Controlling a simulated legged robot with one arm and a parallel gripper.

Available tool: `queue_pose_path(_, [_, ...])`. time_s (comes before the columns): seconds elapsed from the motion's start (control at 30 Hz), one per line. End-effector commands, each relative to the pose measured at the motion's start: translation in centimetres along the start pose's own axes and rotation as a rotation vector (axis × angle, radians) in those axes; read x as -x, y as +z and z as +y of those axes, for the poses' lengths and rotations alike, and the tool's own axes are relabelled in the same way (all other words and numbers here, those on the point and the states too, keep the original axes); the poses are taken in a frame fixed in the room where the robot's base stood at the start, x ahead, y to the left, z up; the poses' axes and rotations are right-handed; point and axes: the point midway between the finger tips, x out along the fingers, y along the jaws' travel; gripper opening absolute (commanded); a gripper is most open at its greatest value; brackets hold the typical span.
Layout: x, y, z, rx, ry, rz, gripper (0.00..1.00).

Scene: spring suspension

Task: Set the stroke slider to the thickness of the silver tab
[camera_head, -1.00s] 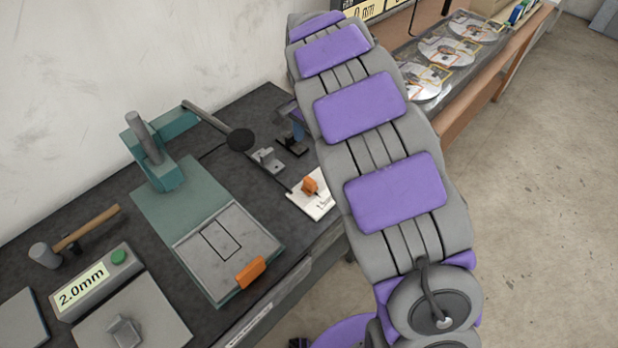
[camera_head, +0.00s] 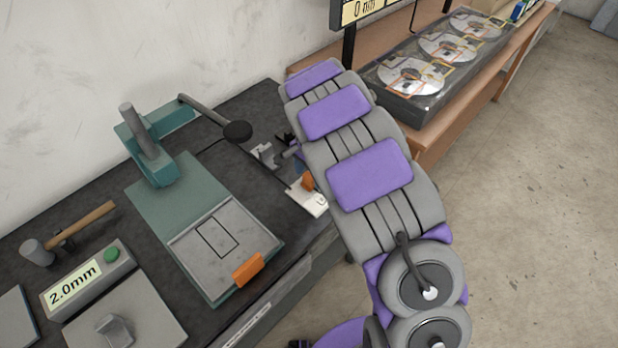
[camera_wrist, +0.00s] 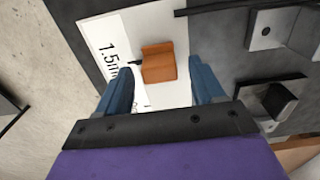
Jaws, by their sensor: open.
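The orange stroke slider (camera_wrist: 160,62) stands on a white scale plate (camera_wrist: 95,32) with a printed "1.5m…" mark, partly hidden. In the wrist view it lies between and just beyond the fingertips of my open gripper (camera_wrist: 158,85), with no contact visible. In the head view the orange slider (camera_head: 308,183) and white plate (camera_head: 312,204) show left of my arm, which hides part of the plate. A small silver block (camera_head: 112,330) sits on a grey plate at lower left, by a gauge (camera_head: 85,282) reading "2.0mm". I cannot tell if that block is the silver tab.
A green press (camera_head: 150,150) with a black-knobbed lever and an orange-handled plate (camera_head: 248,270) stands left of my arm. A hammer (camera_head: 80,225) lies at far left. Metal brackets (camera_wrist: 270,30) are close to the right finger. A disc tray (camera_head: 420,80) is on the wooden bench.

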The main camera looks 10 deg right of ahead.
Motion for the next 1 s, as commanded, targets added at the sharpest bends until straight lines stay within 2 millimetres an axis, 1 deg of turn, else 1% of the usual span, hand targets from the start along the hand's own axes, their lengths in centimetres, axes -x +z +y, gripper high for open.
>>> queue_pose_path(0.03, [-0.7, 0.0, 0.0, 0.0, 0.0, 0.0, 0.68])
queue_pose_path(0.2, [-1.6, 0.0, -0.1, 0.0, -0.003, 0.002, 0.68])
queue_pose_path(0.5, [-1.7, 0.0, -0.1, 0.0, -0.003, 0.002, 0.68])
queue_pose_path(1.0, [-1.7, 0.0, -0.1, 0.0, -0.003, 0.001, 0.2])
